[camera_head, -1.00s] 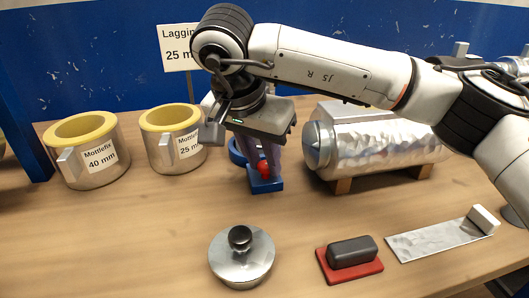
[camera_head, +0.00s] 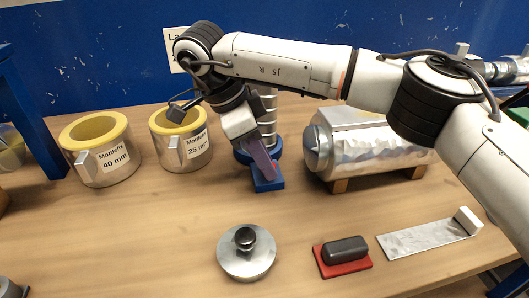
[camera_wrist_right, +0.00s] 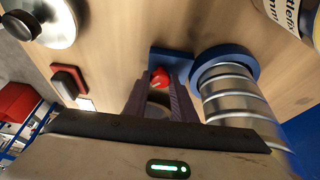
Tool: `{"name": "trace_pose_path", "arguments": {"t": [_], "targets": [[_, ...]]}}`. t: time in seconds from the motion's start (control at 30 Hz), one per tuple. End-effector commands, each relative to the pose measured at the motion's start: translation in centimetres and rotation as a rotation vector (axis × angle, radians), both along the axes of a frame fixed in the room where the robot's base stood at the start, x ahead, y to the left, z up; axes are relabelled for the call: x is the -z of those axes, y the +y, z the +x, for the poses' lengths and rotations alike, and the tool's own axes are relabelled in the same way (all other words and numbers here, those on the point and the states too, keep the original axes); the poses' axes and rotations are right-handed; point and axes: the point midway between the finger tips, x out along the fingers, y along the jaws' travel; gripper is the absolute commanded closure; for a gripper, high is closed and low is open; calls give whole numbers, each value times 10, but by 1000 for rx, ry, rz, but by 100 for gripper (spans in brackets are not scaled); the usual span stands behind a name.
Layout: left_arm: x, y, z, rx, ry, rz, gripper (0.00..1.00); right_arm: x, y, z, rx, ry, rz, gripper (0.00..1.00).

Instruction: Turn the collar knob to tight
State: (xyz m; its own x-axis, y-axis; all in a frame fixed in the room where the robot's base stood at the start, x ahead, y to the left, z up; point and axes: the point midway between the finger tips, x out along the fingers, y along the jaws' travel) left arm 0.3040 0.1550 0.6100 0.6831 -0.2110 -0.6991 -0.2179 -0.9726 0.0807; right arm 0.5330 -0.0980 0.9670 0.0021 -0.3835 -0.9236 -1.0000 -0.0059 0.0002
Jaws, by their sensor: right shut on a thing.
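The red collar knob (camera_wrist_right: 159,76) shows between the fingertips of my right gripper (camera_wrist_right: 160,92) in the wrist view. In the head view this gripper (camera_head: 267,170) is tilted and shut on the knob, which it hides. The blue collar (camera_head: 266,185) is at the foot of the silver spiral duct (camera_head: 267,118), with its flat blue tab toward the front. The duct stands upright behind the gripper, partly hidden by it; it also shows in the wrist view (camera_wrist_right: 233,98). I cannot read any tight marking. My left gripper is not in view.
A foil-clad cylinder (camera_head: 370,150) on wooden blocks lies to the right. Yellow-lined 40 mm (camera_head: 98,160) and 25 mm (camera_head: 183,147) sleeves stand left. A lidded metal disc (camera_head: 246,258), a red-based block (camera_head: 343,257) and a metal strip (camera_head: 425,238) lie in front.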

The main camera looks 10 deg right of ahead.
Motion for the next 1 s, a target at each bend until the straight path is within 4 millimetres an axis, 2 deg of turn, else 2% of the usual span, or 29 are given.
{"name": "trace_pose_path", "arguments": {"t": [0.3, 0.77, 0.8, 0.9, 1.0], "targets": [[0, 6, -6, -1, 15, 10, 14, -1, 0, 1, 95, -1, 1, 98], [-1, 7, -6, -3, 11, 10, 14, 0, 0, 1, 105, -2, 2, 98], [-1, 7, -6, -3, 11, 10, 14, 0, 0, 1, 105, -2, 2, 73], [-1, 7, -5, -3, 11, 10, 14, 0, 0, 1, 105, -1, 2, 57], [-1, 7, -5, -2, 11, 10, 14, 0, 0, 1, 105, -1, 2, 57]]}}
